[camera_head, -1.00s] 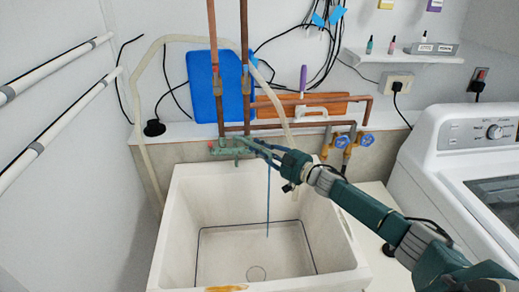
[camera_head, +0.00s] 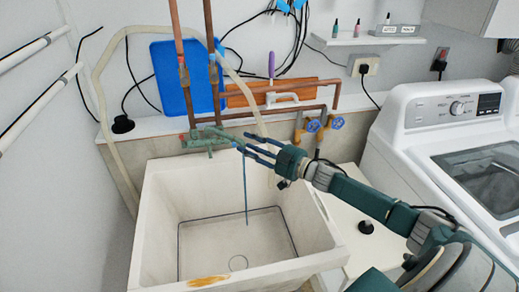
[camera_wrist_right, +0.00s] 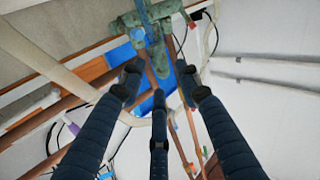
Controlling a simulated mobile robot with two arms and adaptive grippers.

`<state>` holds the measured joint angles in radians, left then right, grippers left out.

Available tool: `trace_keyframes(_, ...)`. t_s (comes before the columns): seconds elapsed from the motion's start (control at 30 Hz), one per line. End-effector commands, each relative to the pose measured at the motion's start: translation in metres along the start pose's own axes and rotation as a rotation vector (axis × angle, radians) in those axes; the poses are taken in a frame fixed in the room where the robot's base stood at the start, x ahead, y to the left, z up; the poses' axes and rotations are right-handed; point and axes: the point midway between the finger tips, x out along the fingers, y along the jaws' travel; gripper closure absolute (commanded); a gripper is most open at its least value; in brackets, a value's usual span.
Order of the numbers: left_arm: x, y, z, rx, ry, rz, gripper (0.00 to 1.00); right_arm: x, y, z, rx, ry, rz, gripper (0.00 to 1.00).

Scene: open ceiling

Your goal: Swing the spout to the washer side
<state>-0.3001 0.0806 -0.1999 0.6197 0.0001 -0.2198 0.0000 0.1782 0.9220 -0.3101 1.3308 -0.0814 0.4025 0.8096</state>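The green weathered tap (camera_head: 200,139) sits at the back rim of the white sink (camera_head: 160,215). Its spout (camera_head: 226,137) points right, and a thin blue stream (camera_head: 245,190) falls from near its end into the sink. My right gripper (camera_head: 247,146) comes in from the right, its fingertips beside the spout end. In the wrist view, its dark fingers (camera_wrist_right: 158,85) are spread with nothing between them; the green tap (camera_wrist_right: 145,22) and blue stream (camera_wrist_right: 153,20) lie beyond the tips. Contact with the spout cannot be told. The washer (camera_head: 400,145) stands right. My left gripper is out of view.
Copper pipes (camera_head: 183,70) rise behind the tap. Blue valve handles (camera_head: 312,126) are just right of it. A pale hose (camera_head: 105,140) hangs left. A blue board (camera_head: 165,75) and an orange board (camera_head: 240,98) lean on the ledge.

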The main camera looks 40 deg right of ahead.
Motion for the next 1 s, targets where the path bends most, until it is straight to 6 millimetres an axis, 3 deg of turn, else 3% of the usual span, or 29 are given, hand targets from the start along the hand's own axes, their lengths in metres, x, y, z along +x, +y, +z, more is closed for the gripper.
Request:
trace_keyframes(0.1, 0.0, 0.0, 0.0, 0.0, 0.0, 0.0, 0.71, -0.019, -0.001, 0.001, 0.0, -0.003, -0.003, 0.67)
trace_keyframes(0.3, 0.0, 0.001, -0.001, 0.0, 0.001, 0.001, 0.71, -0.037, -0.001, 0.0, 0.0, 0.0, -0.002, 0.67)
trace_keyframes(1.0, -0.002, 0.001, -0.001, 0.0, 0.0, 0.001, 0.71, -0.041, 0.0, -0.002, 0.0, 0.001, -0.001, 0.67)
